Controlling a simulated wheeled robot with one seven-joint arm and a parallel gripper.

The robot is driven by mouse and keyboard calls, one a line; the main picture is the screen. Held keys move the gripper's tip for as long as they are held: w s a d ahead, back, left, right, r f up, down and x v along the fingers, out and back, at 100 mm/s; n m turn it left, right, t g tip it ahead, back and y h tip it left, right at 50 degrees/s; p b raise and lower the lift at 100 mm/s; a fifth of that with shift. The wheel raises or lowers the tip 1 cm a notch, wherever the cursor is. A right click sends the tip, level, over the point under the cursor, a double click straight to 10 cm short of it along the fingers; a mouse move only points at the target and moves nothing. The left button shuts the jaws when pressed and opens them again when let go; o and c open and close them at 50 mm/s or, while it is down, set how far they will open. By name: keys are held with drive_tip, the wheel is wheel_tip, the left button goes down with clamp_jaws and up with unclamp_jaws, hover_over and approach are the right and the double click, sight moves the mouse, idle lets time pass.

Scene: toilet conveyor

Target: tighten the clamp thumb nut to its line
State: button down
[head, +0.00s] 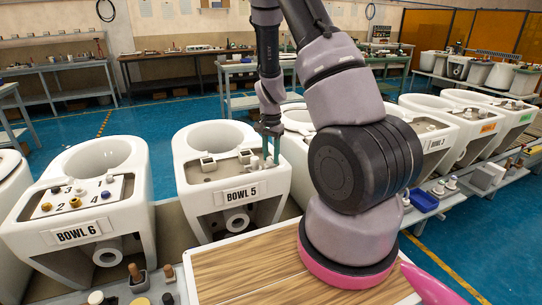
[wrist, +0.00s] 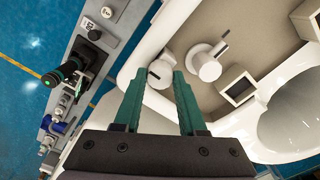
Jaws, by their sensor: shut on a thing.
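My gripper (wrist: 160,75) points down at the right side of the deck of the white fixture labelled BOWL 5 (head: 187,190); the gripper also shows in the head view (head: 271,130). Its two green fingers are shut on a small white round knob, which I take for the clamp thumb nut (wrist: 160,72). The knob shows between the fingertips, with a small dark mark on it. Its line cannot be made out. A second white round fitting with a short lever (wrist: 207,64) stands just right of the fingers, apart from them.
A dark square-topped block (wrist: 238,89) and the bowl opening (wrist: 292,122) lie right of the gripper in the wrist view. BOWL 6 (head: 75,232) stands to the left in the head view. A wooden-topped surface (head: 245,270) lies in front.

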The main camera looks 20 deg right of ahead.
drive_tip(key=shift+c, duration=2.4)
unclamp_jaws()
drive_tip(key=shift+r, duration=0.15)
wheel_tip(320, 180, up, 10)
drive_tip(key=shift+r, duration=0.25)
wheel_tip(320, 180, up, 16)
drive_tip(key=n+t+y, duration=0.2)
drive_tip(key=n+t, duration=0.1)
hover_over(271, 158)
drive_tip(key=s+a, duration=0.5)
drive_tip(key=s, duration=0.2)
drive_tip(key=s+a+r+n+t, duration=0.3)
drive_tip(key=s+r, duration=0.7)
drive_tip(key=s, duration=0.4)
drive_tip(key=shift+s+r+n+t, duration=0.15)
drive_tip(key=shift+r+n+t, duration=0.2)
drive_tip(key=shift+n+t, duration=0.25)
